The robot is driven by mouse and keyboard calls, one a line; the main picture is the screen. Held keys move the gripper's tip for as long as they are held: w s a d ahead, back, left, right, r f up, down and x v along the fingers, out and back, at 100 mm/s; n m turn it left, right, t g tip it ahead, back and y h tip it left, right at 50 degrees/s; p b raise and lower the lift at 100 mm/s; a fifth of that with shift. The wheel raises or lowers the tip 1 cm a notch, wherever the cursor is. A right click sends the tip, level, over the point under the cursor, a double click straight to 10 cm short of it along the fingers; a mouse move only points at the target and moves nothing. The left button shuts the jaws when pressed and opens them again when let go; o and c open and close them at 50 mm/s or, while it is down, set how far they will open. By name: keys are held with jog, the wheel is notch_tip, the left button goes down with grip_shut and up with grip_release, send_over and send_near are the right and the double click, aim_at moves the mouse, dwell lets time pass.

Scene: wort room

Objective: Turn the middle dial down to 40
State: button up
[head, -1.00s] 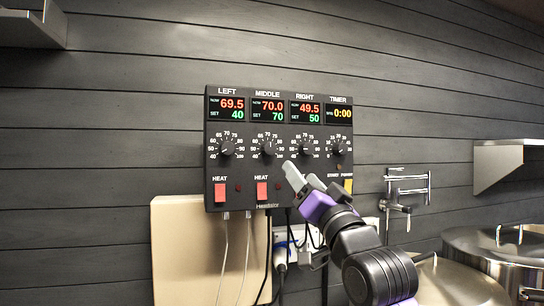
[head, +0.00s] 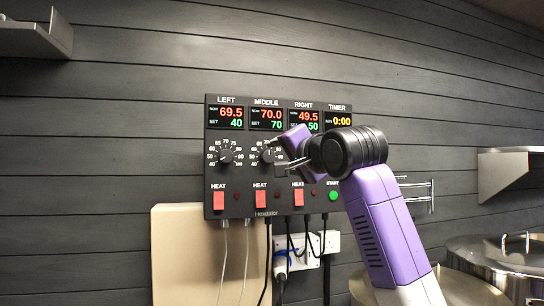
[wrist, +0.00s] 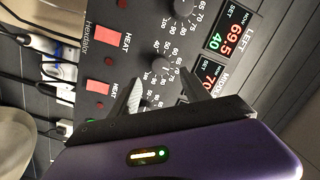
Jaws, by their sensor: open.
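The black control panel (head: 235,182) hangs on the dark plank wall. Its middle dial (head: 267,156) is a black knob with a white scale; the middle display (head: 266,117) reads now 70.0, set 70. My gripper (head: 276,154) is open at the right side of the middle dial, its fingers pointing left toward the knob. In the wrist view the middle dial (wrist: 162,67) shows just beyond the two spread fingers (wrist: 163,85), roughly between them. I cannot tell whether they touch it. My wrist hides the right dial and timer dial in the head view.
The left dial (head: 226,156) is close beside the middle one; its display (head: 226,117) shows set 40. Red heat switches (head: 260,199) and a green button (head: 333,196) sit below. Cables hang under the panel. Steel pots (head: 500,265) stand at lower right.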

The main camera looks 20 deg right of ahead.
aim_at(271, 156)
jog(key=w, duration=0.2)
jog(key=w+p, duration=0.1)
jog(key=w, duration=0.3)
jog(key=shift+w+a+p, duration=0.2)
jog(key=shift+a+p, duration=0.1)
jog(key=shift+p, duration=0.05)
grip_shut()
